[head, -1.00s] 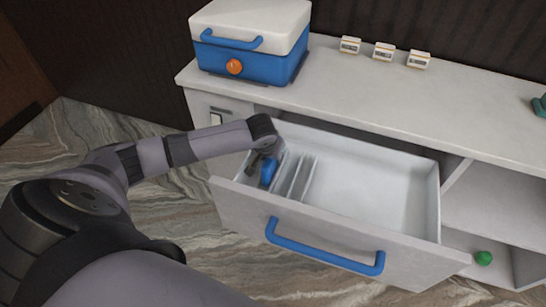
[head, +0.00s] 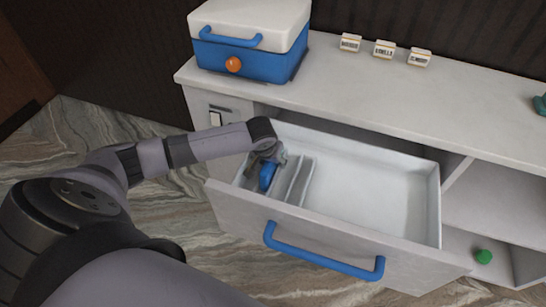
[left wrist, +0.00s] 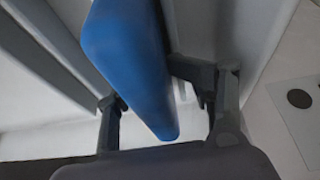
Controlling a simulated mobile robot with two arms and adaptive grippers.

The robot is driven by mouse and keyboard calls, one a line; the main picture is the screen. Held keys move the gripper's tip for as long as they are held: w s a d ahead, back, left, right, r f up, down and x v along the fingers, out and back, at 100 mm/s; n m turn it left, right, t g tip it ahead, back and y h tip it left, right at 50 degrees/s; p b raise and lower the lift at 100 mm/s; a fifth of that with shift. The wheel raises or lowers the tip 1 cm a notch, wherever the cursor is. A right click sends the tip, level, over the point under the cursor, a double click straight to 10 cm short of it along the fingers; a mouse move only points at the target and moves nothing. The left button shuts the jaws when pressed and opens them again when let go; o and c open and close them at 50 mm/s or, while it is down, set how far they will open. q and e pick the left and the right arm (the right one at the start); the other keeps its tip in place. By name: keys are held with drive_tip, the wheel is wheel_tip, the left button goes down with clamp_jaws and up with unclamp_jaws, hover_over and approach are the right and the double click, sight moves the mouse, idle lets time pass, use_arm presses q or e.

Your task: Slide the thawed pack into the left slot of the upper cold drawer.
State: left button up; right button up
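The blue pack (head: 267,176) is inside the pulled-out upper drawer (head: 330,232), at its left end. It is on the left side of the pale upright dividers (head: 298,184), in the leftmost slot. My left gripper (head: 266,160) reaches down into the drawer at the pack. In the left wrist view the pack (left wrist: 130,55) lies between the two fingers of the gripper (left wrist: 160,95). The fingers are spread, with a gap beside the left finger; the right fingertip is close to or touching the pack. The pack's underside is hidden. My right gripper is not in view.
A blue and white cool box (head: 250,45) stands on the counter (head: 380,90) with several small labelled blocks to its right. The drawer's blue handle (head: 322,255) faces the front. A green ball (head: 483,256) is on a low shelf at right. The drawer's right compartment is empty.

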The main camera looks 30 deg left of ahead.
use_arm(q)
drive_tip(key=shift+w+r, duration=0.15)
drive_tip(key=shift+r, duration=0.1)
drive_tip(key=shift+r, duration=0.3)
drive_tip(key=v, duration=1.1)
drive_tip(key=shift+s+d, duration=0.15)
drive_tip(key=shift+s, duration=0.2)
